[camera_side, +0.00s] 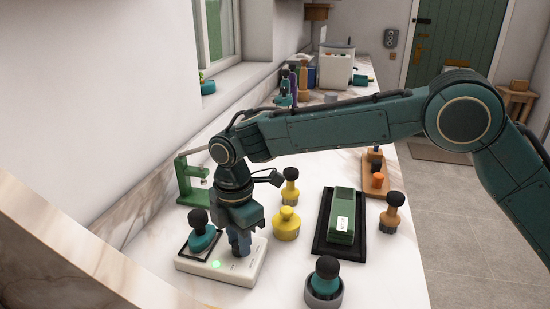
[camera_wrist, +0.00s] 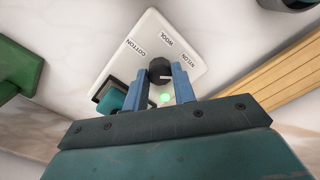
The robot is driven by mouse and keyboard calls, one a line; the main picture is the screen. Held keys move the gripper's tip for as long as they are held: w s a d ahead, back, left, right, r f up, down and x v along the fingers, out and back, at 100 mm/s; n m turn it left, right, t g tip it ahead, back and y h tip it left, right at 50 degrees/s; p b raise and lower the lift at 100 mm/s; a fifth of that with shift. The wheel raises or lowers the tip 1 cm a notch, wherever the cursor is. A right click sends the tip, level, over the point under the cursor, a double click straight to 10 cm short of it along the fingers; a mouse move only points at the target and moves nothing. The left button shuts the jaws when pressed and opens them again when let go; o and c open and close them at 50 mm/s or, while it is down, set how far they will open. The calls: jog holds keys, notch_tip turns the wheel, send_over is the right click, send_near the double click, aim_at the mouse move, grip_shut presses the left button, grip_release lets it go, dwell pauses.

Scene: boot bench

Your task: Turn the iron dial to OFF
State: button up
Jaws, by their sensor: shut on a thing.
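The dial (camera_wrist: 160,68) is a small dark round knob with a pale mark, on a white base plate (camera_wrist: 195,42). COTTON, WOOL and NYLON are printed around it in the wrist view; I see no OFF label. My gripper (camera_wrist: 161,79) has its blue fingers on either side of the dial, shut on it. In the side view, the white base (camera_side: 232,275) lies on the marble bench, my gripper (camera_side: 239,246) points down at it and hides the dial. A green light (camera_side: 215,264) glows on the base. A teal iron with a black knob (camera_side: 202,237) sits at its left end.
A green stand (camera_side: 187,182) is behind the base. A yellow stamp-like object (camera_side: 286,224), a black tray (camera_side: 324,247) with a green box (camera_side: 342,215), and a teal knobbed piece in a grey ring (camera_side: 325,278) stand to the right. Open bench lies between them.

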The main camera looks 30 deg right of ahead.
jog(key=m, duration=0.4)
jog(key=shift+m, duration=0.3)
jog(key=m, duration=0.3)
jog(key=shift+m, duration=0.4)
jog(key=o, duration=1)
notch_tip(320, 180, up, 14)
jog(key=shift+f, duration=0.1)
dwell(0.4)
